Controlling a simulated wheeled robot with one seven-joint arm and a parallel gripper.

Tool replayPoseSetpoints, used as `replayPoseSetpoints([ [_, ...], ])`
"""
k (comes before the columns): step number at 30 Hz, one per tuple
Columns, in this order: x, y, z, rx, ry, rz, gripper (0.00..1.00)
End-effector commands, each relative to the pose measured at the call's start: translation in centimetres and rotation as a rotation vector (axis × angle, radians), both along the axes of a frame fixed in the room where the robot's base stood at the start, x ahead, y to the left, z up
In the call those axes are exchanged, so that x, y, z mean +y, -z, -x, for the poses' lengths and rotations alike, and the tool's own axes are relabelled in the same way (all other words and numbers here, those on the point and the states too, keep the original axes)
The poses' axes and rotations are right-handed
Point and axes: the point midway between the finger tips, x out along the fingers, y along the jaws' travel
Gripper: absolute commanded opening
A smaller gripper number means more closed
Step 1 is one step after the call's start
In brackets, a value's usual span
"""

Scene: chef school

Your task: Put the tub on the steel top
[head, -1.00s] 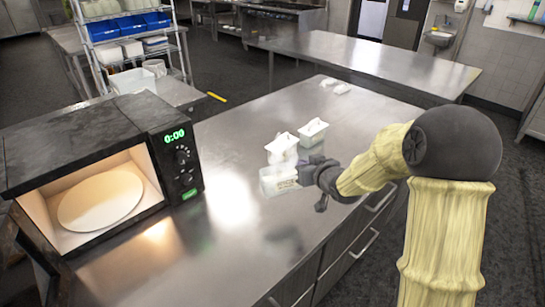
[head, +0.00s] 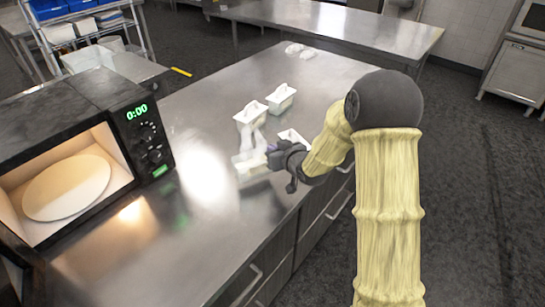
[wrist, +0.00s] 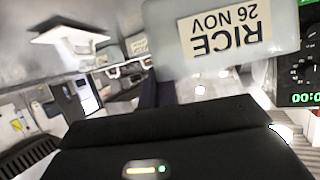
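A pale, see-through tub (head: 247,166) is at my gripper's tip in the head view, over the near steel top (head: 185,235). In the wrist view the tub (wrist: 238,45) is close up, with an upside-down label reading RICE 26 NOV. My gripper (head: 272,158) appears shut on the tub's side; its fingers are mostly hidden. A gap between the tub's underside and the steel cannot be made out clearly.
White tubs stand on the same top: one behind (head: 250,115), one further back (head: 281,98), one beside my gripper (head: 292,138). An open microwave (head: 75,165) is at left. Bare steel lies in front. Another steel table (head: 330,25) stands behind.

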Motion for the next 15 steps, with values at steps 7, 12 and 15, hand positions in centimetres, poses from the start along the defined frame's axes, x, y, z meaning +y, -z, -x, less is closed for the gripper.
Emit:
replayPoseSetpoints([
  [7,0.0,0.3,0.0,0.0,0.0,-0.001,0.0],
  [12,0.0,2.6,0.0,0.004,0.001,-0.002,0.0],
  [15,0.0,3.5,0.0,0.001,0.001,-0.002,0.0],
])
